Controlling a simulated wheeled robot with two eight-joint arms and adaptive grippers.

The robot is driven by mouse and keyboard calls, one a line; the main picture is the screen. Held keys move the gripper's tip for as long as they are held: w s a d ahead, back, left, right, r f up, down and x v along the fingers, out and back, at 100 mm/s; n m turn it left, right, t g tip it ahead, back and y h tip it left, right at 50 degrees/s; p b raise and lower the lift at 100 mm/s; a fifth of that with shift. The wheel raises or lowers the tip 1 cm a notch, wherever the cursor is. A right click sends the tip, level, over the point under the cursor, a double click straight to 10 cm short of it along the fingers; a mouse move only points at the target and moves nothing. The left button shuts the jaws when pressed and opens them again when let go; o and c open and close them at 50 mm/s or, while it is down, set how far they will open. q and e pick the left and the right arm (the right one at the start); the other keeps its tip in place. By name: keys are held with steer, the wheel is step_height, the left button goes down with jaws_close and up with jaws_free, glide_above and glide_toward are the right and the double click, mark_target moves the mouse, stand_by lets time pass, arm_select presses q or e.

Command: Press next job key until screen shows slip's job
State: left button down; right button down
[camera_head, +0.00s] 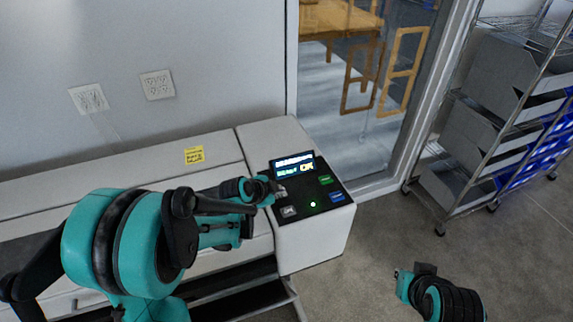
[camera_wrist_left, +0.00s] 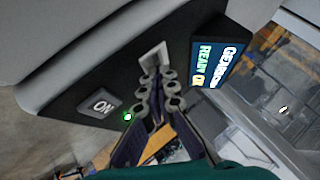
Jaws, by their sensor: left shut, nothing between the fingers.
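The yellow slip (camera_head: 194,155) lies on the pale machine's top; its writing is too small to read. The key's label is hidden. My right gripper (camera_head: 404,276) hangs over the floor at lower right, its fingers unclear.
The panel also has an ON key (camera_wrist_left: 98,103), a green lamp (camera_head: 313,204), a green key (camera_head: 326,180) and a blue key (camera_head: 337,196). A wheeled wire rack (camera_head: 460,165) stands at right. The floor between machine and rack is clear.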

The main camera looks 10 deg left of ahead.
stand_by(0.4)
arm_select(q)
steer(key=shift+a+r, duration=0.1)
steer(key=shift+r, duration=0.25)
steer(key=shift+r+p, duration=0.1)
steer(key=shift+p, duration=0.25)
step_height(320, 180, up, 6)
steer(key=p, duration=0.4)
stand_by(0.5)
steer(key=s+f+n+y+b, duration=0.1)
steer(key=s+f+n+b, duration=0.5)
steer(key=s, duration=0.6)
steer(key=s+f+n+g+y+b, duration=0.1)
steer(key=s+f+n+y+b, duration=0.1)
steer(key=s+f+n+b, duration=0.4)
steer(key=s+n+b, duration=0.1)
steer(key=s+b, duration=0.4)
steer(key=s, duration=0.1)
steer(key=shift+a+g+b, duration=0.2)
steer(key=shift+g+b, duration=0.1)
